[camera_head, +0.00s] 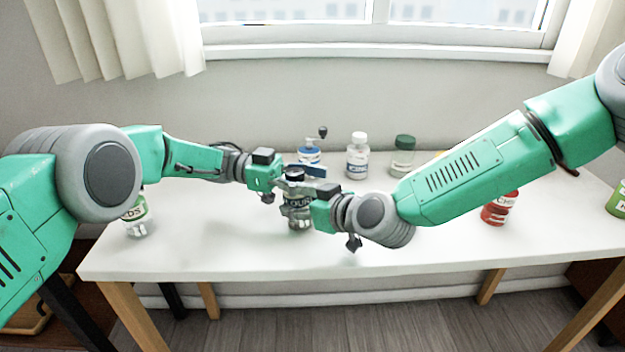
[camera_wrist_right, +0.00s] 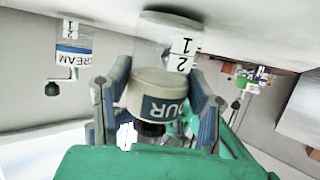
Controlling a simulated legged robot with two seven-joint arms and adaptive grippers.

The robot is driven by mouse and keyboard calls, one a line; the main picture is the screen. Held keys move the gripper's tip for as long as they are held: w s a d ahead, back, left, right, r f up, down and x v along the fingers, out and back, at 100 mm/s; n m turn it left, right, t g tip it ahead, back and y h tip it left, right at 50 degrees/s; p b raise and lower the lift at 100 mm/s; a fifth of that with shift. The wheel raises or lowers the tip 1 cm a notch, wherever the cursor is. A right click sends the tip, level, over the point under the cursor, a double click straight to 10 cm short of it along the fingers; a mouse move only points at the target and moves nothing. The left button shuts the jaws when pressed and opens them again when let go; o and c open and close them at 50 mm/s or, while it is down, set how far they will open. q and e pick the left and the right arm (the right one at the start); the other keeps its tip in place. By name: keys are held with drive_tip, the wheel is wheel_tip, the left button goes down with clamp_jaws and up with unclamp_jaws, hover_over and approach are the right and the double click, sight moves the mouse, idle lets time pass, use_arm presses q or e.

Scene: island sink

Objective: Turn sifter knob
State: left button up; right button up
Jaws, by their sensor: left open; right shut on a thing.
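A clear jar with a dark label reading "OUR" (camera_head: 297,211) stands on the table in the middle of the head view, with a dark round top (camera_head: 295,174). In the right wrist view it appears upside down, with a beige and dark band (camera_wrist_right: 160,95). My right gripper (camera_head: 303,192) is shut on this jar from the right, its two fingers on either side of it. My left gripper (camera_head: 282,186) is open at the jar's upper left, close to the dark top. The grippers hide part of the jar, and I cannot tell whether the left fingers touch the top.
A red jar (camera_head: 498,209) is at right, another jar (camera_head: 138,219) at left. The white table (camera_head: 400,250) is clear in front.

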use_arm(q)
drive_tip(key=v, duration=0.7)
drive_tip(key=shift+w+a, duration=0.2)
drive_tip(key=shift+o, duration=0.5)
drive_tip(key=shift+f, duration=0.1)
